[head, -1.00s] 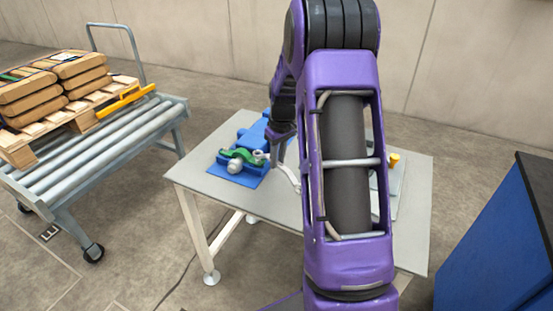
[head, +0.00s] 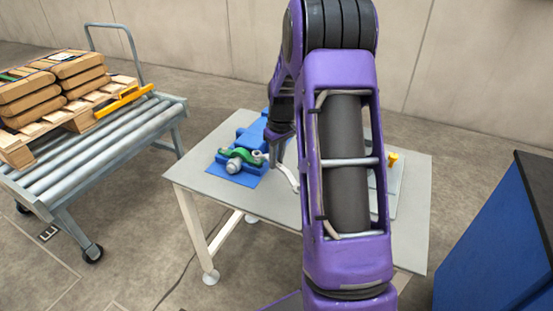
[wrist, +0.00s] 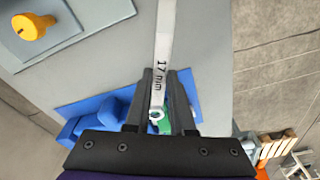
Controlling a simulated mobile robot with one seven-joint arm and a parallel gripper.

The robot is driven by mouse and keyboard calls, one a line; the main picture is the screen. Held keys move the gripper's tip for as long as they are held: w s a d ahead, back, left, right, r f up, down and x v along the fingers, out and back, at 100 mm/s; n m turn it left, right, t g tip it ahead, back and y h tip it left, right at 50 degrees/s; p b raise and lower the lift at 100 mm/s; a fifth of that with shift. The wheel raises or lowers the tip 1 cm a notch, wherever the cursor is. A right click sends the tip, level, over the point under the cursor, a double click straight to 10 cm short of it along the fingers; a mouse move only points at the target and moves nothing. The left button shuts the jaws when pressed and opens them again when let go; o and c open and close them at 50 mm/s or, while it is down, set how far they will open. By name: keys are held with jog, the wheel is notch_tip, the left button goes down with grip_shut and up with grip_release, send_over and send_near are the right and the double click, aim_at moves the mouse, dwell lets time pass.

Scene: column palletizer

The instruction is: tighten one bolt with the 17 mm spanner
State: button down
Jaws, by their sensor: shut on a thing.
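The spanner (wrist: 163,45), a pale flat bar marked "17 mm", is held between the two dark fingers of my gripper (wrist: 163,103) in the wrist view. Its shank runs out of the top of that view, and a small ring-like end shows between the fingers. In the head view the spanner (head: 289,177) slants down and right from my gripper (head: 276,158), beside the blue machine (head: 250,135). A green part (wrist: 165,126) lies beyond the fingers; in the head view it is a green clamp (head: 240,154) around a grey round end (head: 234,166). I cannot make out single bolts.
The machine sits on a blue mat (head: 240,180) on a grey table (head: 250,204). A tray (head: 397,185) with a yellow knob-like thing (head: 392,157) is at the right, partly behind my arm. A roller cart (head: 75,165) with a loaded pallet stands left; a blue cabinet (head: 490,240) stands right.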

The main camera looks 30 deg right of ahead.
jog(key=shift+f+b, duration=0.55)
jog(key=shift+f, duration=0.4)
dwell(1.4)
jog(key=shift+a, duration=0.1)
dwell(0.4)
jog(key=shift+s+a+m, duration=0.1)
jog(key=shift+a+m, duration=1.05)
jog(key=shift+m, duration=0.25)
jog(key=shift+w+a+m+h+p, duration=0.15)
jog(key=shift+a+m+p, duration=0.1)
jog(key=shift+a+m, duration=0.65)
jog(key=shift+w+a+m+h+p, duration=0.15)
jog(key=shift+a+m+p, duration=0.1)
jog(key=shift+a+m, duration=0.6)
jog(key=shift+w+a+m+p, duration=0.25)
jog(key=shift+a+m, duration=0.15)
jog(key=shift+m, duration=0.25)
jog(key=shift+w+a+m+p, duration=0.25)
jog(key=shift+a+m, duration=0.15)
jog(key=shift+m, duration=0.2)
jog(key=shift+w+a+m+g+h+p, duration=0.15)
jog(key=shift+w+a+m+p, duration=0.4)
jog(key=shift+m, duration=0.45)
jog(key=shift+w+a+m+g+h+p, duration=0.15)
jog(key=shift+w+a+m+p, duration=0.2)
jog(key=shift+w+a+m, duration=0.45)
jog(key=shift+s+d, duration=0.15)
jog(key=shift+s, duration=0.15)
jog(key=shift+r+p, duration=1.15)
jog(key=shift+r, duration=0.6)
